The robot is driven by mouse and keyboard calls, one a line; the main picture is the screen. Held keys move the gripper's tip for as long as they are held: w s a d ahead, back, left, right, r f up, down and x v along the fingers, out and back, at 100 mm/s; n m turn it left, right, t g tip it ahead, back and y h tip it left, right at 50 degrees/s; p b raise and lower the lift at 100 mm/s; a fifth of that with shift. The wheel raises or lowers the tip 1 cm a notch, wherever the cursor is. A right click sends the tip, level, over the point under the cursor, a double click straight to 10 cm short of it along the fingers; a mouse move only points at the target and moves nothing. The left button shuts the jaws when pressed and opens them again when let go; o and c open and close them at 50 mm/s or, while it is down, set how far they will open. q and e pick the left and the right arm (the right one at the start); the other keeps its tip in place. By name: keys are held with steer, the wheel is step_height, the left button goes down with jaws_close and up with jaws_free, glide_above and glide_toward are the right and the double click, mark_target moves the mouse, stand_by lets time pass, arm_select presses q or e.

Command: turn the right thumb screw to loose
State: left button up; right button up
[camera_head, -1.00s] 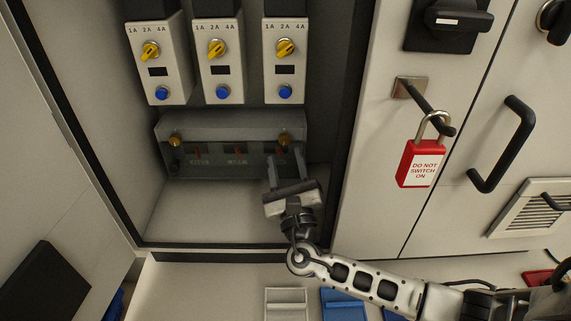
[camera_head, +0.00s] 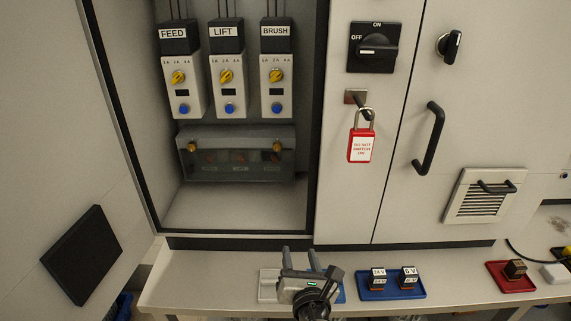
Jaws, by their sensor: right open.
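The right thumb screw (camera_head: 277,146) is a small brass knob at the upper right of a clear cover (camera_head: 238,170) over a terminal block low in the open cabinet. A matching left thumb screw (camera_head: 191,146) sits at the cover's upper left. The cover is in place. My right gripper (camera_head: 299,257) is open and empty, in front of the bench below the cabinet, well below and apart from the screw. Whether the screw is tight or loose cannot be told. My left gripper is not in view.
Three modules marked FEED, LIFT and BRUSH (camera_head: 275,85) hang above the cover. A red padlock (camera_head: 361,145) hangs on the cabinet front under a black OFF/ON switch (camera_head: 373,48). Blue (camera_head: 391,290) and red (camera_head: 510,277) trays with small blocks stand on the bench.

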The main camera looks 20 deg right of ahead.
steer(key=s+f+m, duration=0.1)
steer(key=s+a+f+m+g+y, duration=0.1)
steer(key=f+m, duration=0.1)
steer(key=s+f+m+g, duration=0.1)
steer(key=f, duration=0.1)
steer(key=shift+s+a+m, duration=0.1)
steer(key=shift+a+m, duration=0.05)
steer(key=shift+m, duration=0.25)
steer(key=s+f+m, duration=0.1)
steer(key=m, duration=0.1)
steer(key=s+a+f+m+g+y, duration=0.1)
steer(key=s+m, duration=0.1)
steer(key=s+a+f+m+g+y, duration=0.1)
steer(key=shift+s+a+f+m, duration=0.1)
steer(key=shift+s+f+m, duration=0.1)
steer(key=shift+f+m, duration=0.2)
steer(key=shift+c, duration=0.8)
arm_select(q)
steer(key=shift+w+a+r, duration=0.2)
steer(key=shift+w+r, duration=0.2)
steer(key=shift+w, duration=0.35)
arm_select(e)
steer(key=s+a+f+m+g+y, duration=0.1)
steer(key=s+a+m+y, duration=0.2)
steer(key=s+m, duration=0.6)
steer(key=m+y, duration=0.1)
steer(key=m, duration=0.6)
steer(key=shift+m+g, duration=0.3)
steer(key=shift+g, duration=0.1)
steer(key=shift+f, duration=0.1)
